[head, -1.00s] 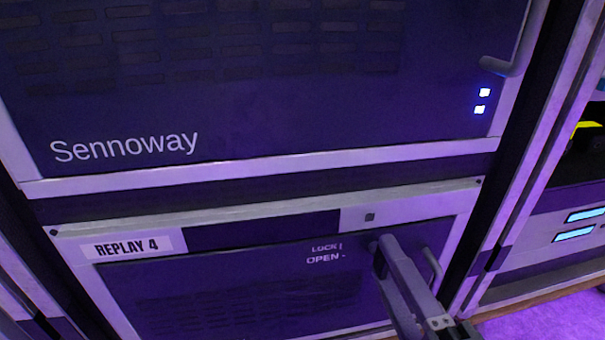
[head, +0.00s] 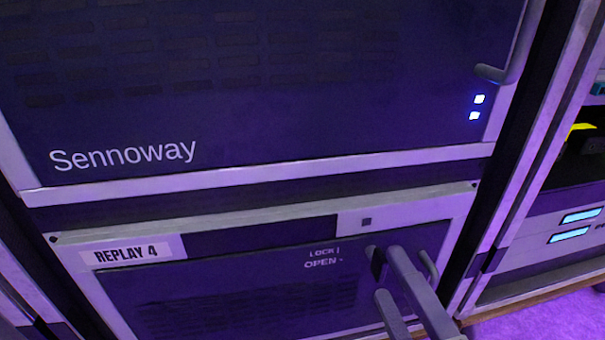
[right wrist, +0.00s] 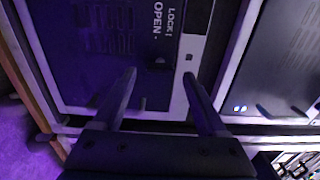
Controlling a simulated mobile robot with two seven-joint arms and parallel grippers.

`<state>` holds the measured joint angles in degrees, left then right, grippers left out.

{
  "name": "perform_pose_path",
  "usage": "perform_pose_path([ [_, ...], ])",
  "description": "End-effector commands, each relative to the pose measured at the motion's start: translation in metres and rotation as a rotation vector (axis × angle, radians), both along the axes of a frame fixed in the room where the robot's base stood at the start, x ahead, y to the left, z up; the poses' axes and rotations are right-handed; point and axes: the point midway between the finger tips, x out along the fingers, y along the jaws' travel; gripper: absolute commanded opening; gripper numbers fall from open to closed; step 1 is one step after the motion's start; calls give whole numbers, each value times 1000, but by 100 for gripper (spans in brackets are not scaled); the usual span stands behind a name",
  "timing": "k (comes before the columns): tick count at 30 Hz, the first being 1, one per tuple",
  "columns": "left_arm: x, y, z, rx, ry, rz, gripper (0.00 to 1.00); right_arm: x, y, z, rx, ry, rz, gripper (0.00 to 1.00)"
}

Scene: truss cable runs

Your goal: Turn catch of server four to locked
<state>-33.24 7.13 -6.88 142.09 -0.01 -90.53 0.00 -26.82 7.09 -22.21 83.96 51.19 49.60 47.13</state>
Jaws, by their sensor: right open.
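The server labelled REPLAY 4 (head: 125,252) is the lower unit in the head view, with LOCK and OPEN marks (head: 324,257) on its dark front. Its small dark catch (head: 375,262) sits right of these marks, partly hidden by my right gripper (head: 388,277). The right wrist view shows the catch (right wrist: 158,66) ahead of and between the fingertips of the same gripper (right wrist: 159,75). The gripper is open, with nothing held between its fingers. I cannot tell which mark the catch points to, or whether a finger touches it. My left gripper is out of view.
A Sennoway unit (head: 125,156) with two lit lamps and a grey handle (head: 510,65) is above. A grey handle (head: 429,266) stands just right of my right gripper. Rack posts run along both sides. Another rack with lit displays (head: 580,216) is at the right.

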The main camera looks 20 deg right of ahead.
Motion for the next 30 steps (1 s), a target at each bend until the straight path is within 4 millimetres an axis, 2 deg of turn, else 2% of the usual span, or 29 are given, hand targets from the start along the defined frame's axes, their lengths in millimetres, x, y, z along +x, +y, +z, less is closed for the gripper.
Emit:
perform_pose_path([
  [1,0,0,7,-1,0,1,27,-11,3,2,0,7,2,75],
  [6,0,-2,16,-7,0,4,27,-45,11,2,0,6,1,75],
  [12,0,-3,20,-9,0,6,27,-70,17,1,1,3,1,75],
  [30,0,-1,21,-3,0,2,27,-75,19,1,1,1,1,75],
])
